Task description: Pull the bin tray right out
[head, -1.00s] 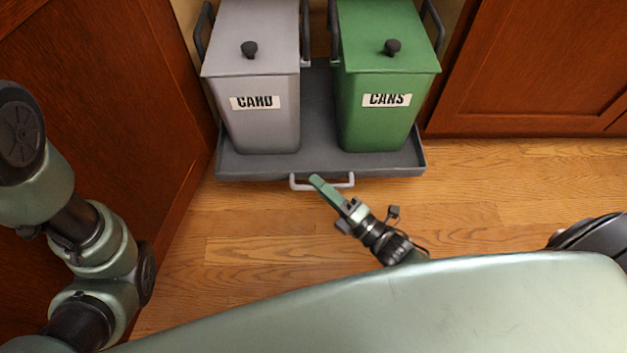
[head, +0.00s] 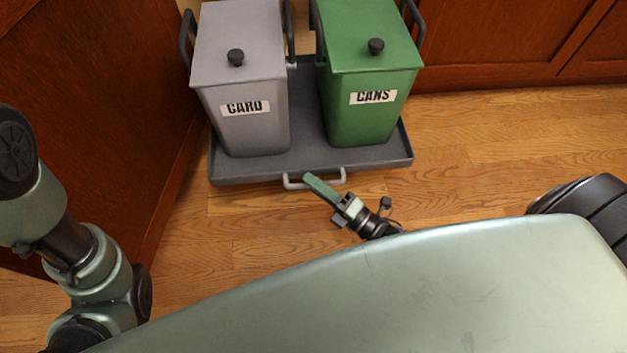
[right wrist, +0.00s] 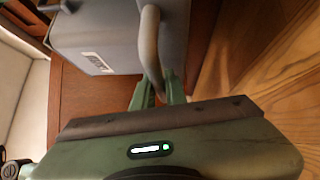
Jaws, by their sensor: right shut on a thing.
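The grey bin tray (head: 300,164) sits low over the wooden floor, with a pale handle (head: 315,182) on its front edge. On it stand a grey bin (head: 250,125) labelled CARD and a green bin (head: 365,120) labelled CANS, both lidded. My right gripper (head: 310,181) is at the tray's handle, shut on it. In the right wrist view the handle (right wrist: 150,45) runs down between the green fingers (right wrist: 158,92). My left arm is at the left of the head view; its gripper is out of the picture.
A wooden cabinet panel (head: 90,90) stands close on the left of the tray. Cabinet doors (head: 500,40) run behind to the right. The wooden floor (head: 470,150) is clear to the right and in front of the tray.

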